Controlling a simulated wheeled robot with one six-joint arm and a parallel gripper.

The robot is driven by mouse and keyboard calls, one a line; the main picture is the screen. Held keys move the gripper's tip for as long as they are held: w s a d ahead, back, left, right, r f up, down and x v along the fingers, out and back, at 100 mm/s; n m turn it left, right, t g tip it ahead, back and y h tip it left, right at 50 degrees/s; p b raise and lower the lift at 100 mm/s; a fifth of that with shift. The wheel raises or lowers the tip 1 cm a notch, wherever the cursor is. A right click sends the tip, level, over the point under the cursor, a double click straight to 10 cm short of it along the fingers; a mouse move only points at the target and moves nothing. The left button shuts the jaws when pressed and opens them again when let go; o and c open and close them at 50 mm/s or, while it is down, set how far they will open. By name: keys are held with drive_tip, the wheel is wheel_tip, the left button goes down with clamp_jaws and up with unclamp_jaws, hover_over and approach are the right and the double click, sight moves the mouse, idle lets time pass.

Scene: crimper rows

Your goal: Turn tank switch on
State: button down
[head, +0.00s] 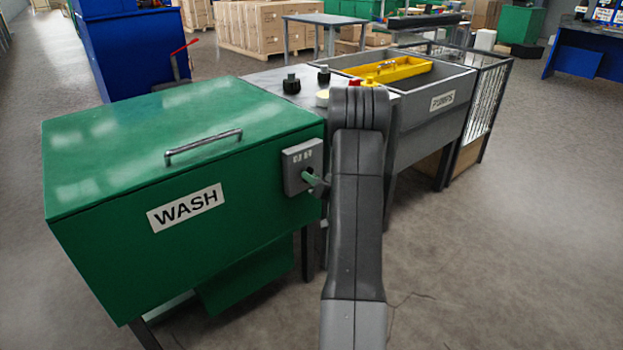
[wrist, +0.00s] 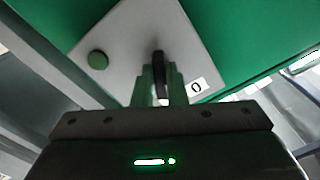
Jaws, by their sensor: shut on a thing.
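The green wash tank (head: 185,160) has a "WASH" label on its front. A grey switch box (head: 296,168) sits on the tank's front near the right corner. In the wrist view the switch plate (wrist: 125,40) shows a black switch lever (wrist: 158,62), a round green button or lamp (wrist: 98,60) and a "0" label beside the lever. My gripper (wrist: 160,85) is shut on the lever, with a finger on each side of it. In the head view my gripper (head: 317,183) is at the box's lower right, partly hidden by my arm.
The tank's lid has a metal handle (head: 204,146) and is closed. A grey "PUMPS" basin (head: 435,105) with a yellow tray (head: 398,70) stands to the right, behind my arm. A wire-mesh stand (head: 487,100) is beyond it. Open floor (head: 530,230) lies at the right.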

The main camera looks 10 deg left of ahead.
drive_tip(key=c, duration=1.5)
unclamp_jaws()
drive_tip(key=shift+o, duration=0.2)
drive_tip(key=p+v, duration=0.1)
drive_tip(key=v, duration=1.2)
drive_tip(key=shift+s+d, duration=0.25)
drive_tip(key=shift+d, duration=0.05)
drive_tip(key=b+x, duration=0.1)
drive_tip(key=x, duration=1.2)
drive_tip(key=shift+w+a, duration=0.25)
drive_tip(key=shift+a, duration=0.05)
